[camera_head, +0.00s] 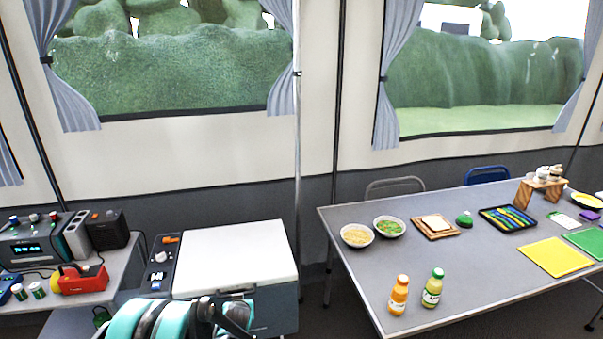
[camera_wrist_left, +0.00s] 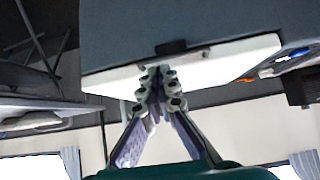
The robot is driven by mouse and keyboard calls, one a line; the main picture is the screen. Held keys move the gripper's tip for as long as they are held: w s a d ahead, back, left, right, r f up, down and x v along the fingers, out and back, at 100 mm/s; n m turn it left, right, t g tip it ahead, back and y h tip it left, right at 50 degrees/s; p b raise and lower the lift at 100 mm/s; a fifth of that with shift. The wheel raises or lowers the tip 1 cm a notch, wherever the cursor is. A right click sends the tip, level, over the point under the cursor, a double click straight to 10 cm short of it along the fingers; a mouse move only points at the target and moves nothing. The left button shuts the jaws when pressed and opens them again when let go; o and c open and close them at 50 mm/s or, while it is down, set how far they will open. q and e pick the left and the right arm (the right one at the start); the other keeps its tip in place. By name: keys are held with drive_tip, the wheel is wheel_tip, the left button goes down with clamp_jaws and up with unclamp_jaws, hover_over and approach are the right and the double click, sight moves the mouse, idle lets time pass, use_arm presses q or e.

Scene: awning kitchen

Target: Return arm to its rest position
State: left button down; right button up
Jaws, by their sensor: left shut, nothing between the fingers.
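My left arm (camera_head: 150,318) shows as teal and dark links at the bottom edge of the head view, in front of the white-topped box (camera_head: 235,258). My left gripper (camera_wrist_left: 158,78) is in the middle of the left wrist view, its two fingers closed together at the tips with nothing between them. Behind the fingertips, the same box's white lid (camera_wrist_left: 215,68) and dark body fill the upper part of that view, which appears upside down. I cannot tell the exact gap between fingers and box. My right gripper is not in view.
A grey table (camera_head: 350,270) at right holds two bowls, an orange bottle (camera_head: 398,296), a green bottle (camera_head: 432,289) and a yellow mat (camera_head: 556,257). A side table at left holds devices and a red tool (camera_head: 83,280). A thin pole (camera_head: 297,150) stands behind the box.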

use_arm(q)
drive_tip(key=s+r, duration=0.7)
drive_tip(key=r, duration=0.3)
drive_tip(key=s+d+r+m+g+h, duration=0.1)
drive_tip(key=s+r, duration=0.2)
drive_tip(key=s, duration=1)
drive_tip(key=s+d+r+m+g+h, duration=0.1)
drive_tip(key=s+r, duration=0.2)
drive_tip(key=s, duration=0.9)
drive_tip(key=shift+s+d, duration=0.2)
drive_tip(key=shift+s, duration=0.15)
drive_tip(key=c, duration=2.3)
unclamp_jaws()
